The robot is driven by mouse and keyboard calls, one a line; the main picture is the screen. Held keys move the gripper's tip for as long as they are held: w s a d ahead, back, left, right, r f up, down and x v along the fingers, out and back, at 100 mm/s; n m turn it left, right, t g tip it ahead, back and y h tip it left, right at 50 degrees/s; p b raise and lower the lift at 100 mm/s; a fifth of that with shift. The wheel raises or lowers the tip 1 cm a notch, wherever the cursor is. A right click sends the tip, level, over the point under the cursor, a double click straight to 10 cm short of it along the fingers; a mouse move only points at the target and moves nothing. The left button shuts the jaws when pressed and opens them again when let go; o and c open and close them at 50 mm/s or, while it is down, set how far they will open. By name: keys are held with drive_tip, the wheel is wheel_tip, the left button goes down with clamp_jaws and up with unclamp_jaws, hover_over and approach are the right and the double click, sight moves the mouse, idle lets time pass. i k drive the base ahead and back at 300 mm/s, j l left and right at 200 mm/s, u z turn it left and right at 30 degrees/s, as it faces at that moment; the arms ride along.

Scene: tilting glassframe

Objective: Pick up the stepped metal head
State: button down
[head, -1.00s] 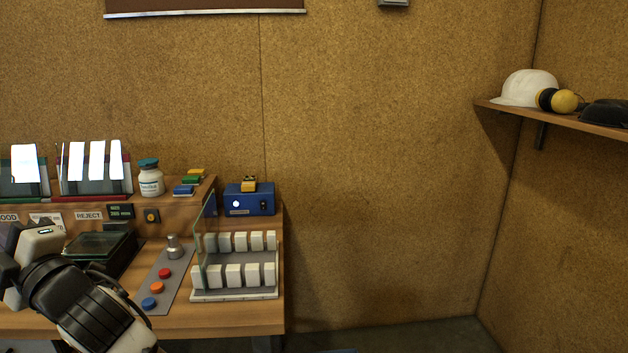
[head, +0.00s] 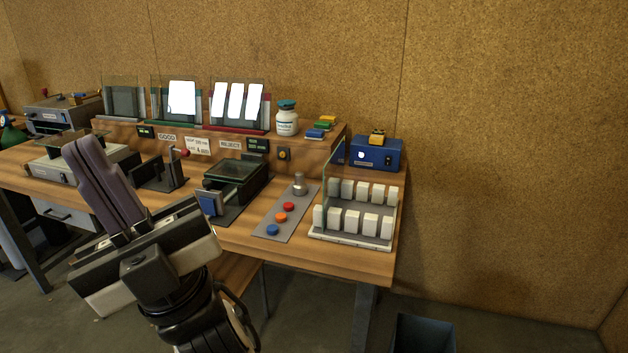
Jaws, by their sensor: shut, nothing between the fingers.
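The stepped metal head (head: 299,184) is a small silver piece with a narrower top on a wider base. It stands upright at the far end of a grey strip (head: 266,230), in line with red, orange and blue knobs. My gripper (head: 82,150) is in the left foreground, its dark fingers together and pointing up and left. It is shut and empty, well left of the metal head and apart from it.
Left is a dark glass-topped box (head: 238,178). Behind are a white jar (head: 287,120), a blue box (head: 376,152) and glass frames (head: 182,100). A bin (head: 423,333) stands on the floor.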

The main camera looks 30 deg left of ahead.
sight(300, 187)
drive_tip(key=u, duration=1.3)
drive_tip(key=i+j+z, duration=0.15)
drive_tip(key=j+z, duration=0.15)
drive_tip(key=z, duration=0.15)
drive_tip(key=i+j+z, duration=0.15)
drive_tip(key=j+z, duration=0.15)
drive_tip(key=z, duration=0.2)
drive_tip(key=j+z, duration=0.15)
drive_tip(key=j, duration=0.35)
drive_tip(key=i+j+z, duration=0.15)
drive_tip(key=j, duration=1.4)
drive_tip(key=i+z, duration=0.05)
